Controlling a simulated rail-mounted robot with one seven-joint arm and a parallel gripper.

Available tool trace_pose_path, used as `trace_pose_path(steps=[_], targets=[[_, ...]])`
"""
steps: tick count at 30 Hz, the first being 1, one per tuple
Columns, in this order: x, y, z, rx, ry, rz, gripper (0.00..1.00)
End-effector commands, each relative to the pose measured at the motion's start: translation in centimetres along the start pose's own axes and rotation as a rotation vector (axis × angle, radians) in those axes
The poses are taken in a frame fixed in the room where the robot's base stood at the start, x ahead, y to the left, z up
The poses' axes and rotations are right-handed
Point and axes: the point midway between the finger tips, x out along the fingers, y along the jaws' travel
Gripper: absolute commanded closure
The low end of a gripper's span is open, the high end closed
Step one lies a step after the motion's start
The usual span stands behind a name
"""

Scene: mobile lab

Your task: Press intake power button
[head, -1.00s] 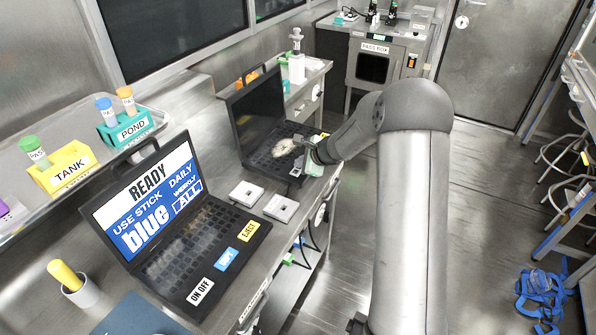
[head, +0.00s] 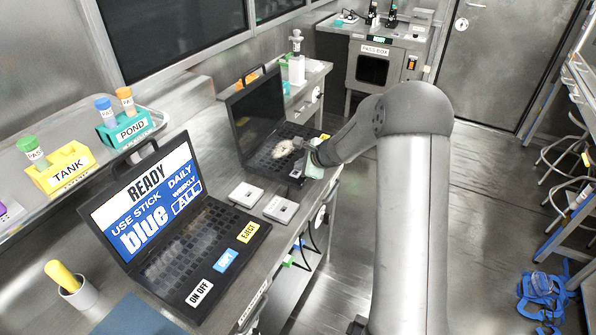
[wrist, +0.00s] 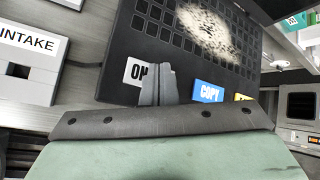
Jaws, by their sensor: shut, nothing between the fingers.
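The dark-screened laptop (head: 258,108) stands open behind the lit one, with a pale smudge on its keyboard. My gripper (wrist: 157,78) is shut and empty over the near edge of this laptop's keyboard deck. In the wrist view its fingertips cover the right part of a white label (wrist: 134,71) that reads "O" and part of another letter. I cannot tell whether the tips touch it. A blue COPY label (wrist: 208,91) and a partly hidden yellow label (wrist: 243,98) lie to the right. A white block marked INTAKE (wrist: 32,45) sits to the left.
A laptop with a lit READY screen (head: 146,203) stands nearer, with ON OFF, blue and EJECT labels. Two pale square blocks (head: 246,195) lie between the laptops. TANK (head: 62,168) and POND (head: 126,130) racks stand on the left shelf.

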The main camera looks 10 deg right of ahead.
Motion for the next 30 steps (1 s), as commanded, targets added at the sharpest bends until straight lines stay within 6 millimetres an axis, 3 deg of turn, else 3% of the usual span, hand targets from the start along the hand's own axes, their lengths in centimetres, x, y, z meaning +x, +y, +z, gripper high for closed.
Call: trace_pose_path(steps=[17, 30], targets=[[0.2, 0.1, -0.1, 0.000, 0.000, 0.000, 1.00], [-1.0, -0.7, 0.7, -0.001, 0.000, 0.001, 1.00]])
